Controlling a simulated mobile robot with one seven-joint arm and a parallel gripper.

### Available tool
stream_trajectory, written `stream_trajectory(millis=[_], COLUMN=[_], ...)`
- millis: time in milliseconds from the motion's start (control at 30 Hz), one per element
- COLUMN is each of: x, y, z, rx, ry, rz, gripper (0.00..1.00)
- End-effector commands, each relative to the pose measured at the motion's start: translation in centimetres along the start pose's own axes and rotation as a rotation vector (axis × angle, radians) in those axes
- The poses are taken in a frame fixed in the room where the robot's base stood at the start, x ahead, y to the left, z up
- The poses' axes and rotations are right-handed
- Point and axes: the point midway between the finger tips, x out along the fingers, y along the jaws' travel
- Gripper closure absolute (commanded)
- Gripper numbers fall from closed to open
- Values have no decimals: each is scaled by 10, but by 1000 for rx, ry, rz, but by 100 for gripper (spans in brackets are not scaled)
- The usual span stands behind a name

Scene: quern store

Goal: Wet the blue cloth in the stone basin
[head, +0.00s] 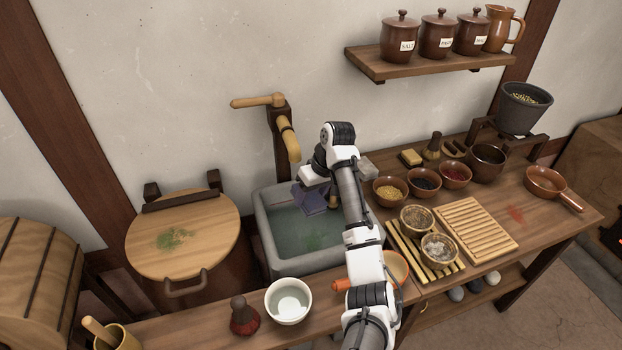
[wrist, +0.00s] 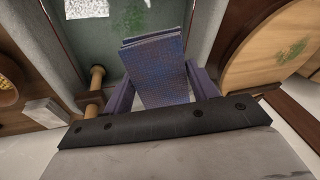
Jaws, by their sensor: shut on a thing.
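My gripper (head: 308,188) is shut on the folded blue cloth (head: 312,203). The cloth also fills the space between my fingers in the wrist view (wrist: 156,72). It is over the back part of the stone basin (head: 268,232). The basin holds greenish water (head: 300,236), which also shows beyond the cloth in the wrist view (wrist: 92,42). I cannot tell whether the cloth touches the water. My arm hides the basin's right part in the head view.
A wooden spout (head: 289,140) rises behind the basin. A round wooden lid (head: 205,240) with a green smear is at left. Several small bowls (head: 390,190) crowd the counter at right.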

Motion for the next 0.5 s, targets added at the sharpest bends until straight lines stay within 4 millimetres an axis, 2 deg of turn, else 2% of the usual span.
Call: stream_trajectory(millis=[267, 500], x=[11, 36], y=[2, 8], z=[3, 8], rx=[1, 1], ry=[2, 2], rz=[-3, -3], gripper=[60, 60])
